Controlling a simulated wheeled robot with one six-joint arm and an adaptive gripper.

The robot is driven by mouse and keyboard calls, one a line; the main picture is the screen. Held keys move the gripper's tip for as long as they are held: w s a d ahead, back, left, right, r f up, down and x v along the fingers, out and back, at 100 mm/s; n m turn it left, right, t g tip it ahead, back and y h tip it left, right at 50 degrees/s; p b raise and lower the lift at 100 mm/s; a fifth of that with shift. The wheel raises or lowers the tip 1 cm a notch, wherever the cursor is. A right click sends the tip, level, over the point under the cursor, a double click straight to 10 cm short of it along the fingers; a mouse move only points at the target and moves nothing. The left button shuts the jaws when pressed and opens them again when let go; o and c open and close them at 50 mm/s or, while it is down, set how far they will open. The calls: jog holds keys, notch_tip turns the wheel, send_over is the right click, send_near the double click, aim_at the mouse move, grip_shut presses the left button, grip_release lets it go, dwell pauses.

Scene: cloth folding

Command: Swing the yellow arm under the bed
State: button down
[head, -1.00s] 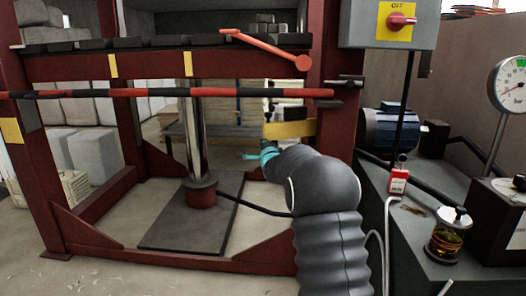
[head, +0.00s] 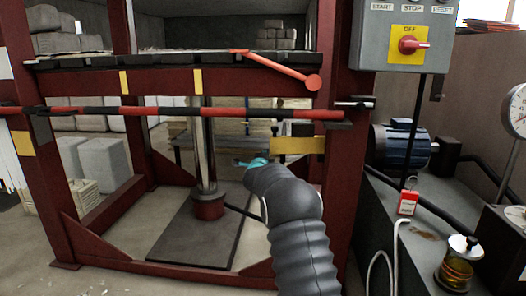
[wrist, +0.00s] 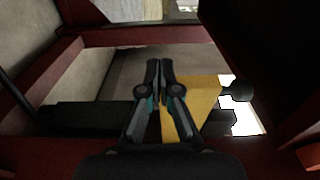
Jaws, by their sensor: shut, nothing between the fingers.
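The yellow arm (head: 298,145) is a flat bar below the bed (head: 150,80), beside the right red post. The bed is a dark red beam frame with dark slats on top. In the head view my gripper (head: 250,163) is partly hidden by my own arm; its teal parts show just left of and below the yellow arm. In the wrist view my gripper (wrist: 153,65) is shut and empty, its fingertips together. The yellow arm (wrist: 205,100) shows right beside and partly behind the right finger. I cannot tell whether they touch.
A red and black striped bar (head: 180,112) crosses the front of the frame. An orange lever (head: 280,68) hangs above it. A steel column (head: 205,150) stands inside on a dark plate. A control box (head: 405,35) and a motor (head: 400,147) are at the right.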

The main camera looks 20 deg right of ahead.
jog(key=shift+w+d+m+g+h+p, duration=0.35)
jog(key=shift+w+p, duration=0.25)
jog(key=shift+p, duration=0.2)
jog(key=shift+w+d+m+g+h+p, duration=0.15)
jog(key=shift+w+m+h+p, duration=0.1)
jog(key=shift+w+h+p, duration=0.4)
jog(key=shift+s, duration=0.15)
jog(key=s+a+b, duration=0.2)
jog(key=a, duration=0.9)
jog(key=shift+a+b, duration=0.35)
jog(key=shift+b, duration=0.05)
